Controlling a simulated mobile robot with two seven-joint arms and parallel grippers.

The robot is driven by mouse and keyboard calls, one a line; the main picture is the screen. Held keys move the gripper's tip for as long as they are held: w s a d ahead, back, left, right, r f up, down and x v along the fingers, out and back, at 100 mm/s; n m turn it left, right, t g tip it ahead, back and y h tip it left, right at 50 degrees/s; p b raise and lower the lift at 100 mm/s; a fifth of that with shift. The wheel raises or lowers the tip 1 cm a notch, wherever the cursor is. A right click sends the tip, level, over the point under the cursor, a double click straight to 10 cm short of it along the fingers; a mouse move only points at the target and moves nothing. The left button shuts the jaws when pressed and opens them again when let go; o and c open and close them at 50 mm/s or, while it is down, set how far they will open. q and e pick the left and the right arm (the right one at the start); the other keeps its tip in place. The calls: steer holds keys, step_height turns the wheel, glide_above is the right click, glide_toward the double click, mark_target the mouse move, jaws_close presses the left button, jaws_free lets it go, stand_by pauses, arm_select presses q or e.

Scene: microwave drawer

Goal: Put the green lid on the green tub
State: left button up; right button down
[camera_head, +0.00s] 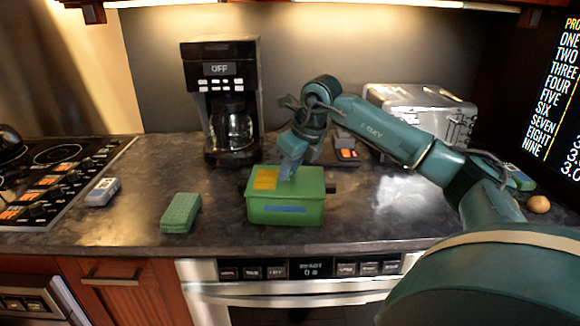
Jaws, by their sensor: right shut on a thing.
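The green tub (286,214) stands upright on the counter, a blue strip on its front. The green lid (312,183), with a yellow patch on top, lies over the tub's opening. I cannot tell whether it is fully seated or slightly above the rim. My right gripper (289,170) reaches down from above and is shut on the lid near its middle; the fingers hide the grip itself. My left gripper is not in view.
A green ridged block (181,212) lies left of the tub, and a small grey box (103,192) lies by the stove (45,180). A coffee maker (222,100) and a toaster (425,112) stand behind. The counter's front edge is close to the tub.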

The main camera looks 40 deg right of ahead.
steer(key=c, duration=1.2)
jaws_free()
steer(key=shift+o, duration=0.7)
steer(key=o, duration=0.4)
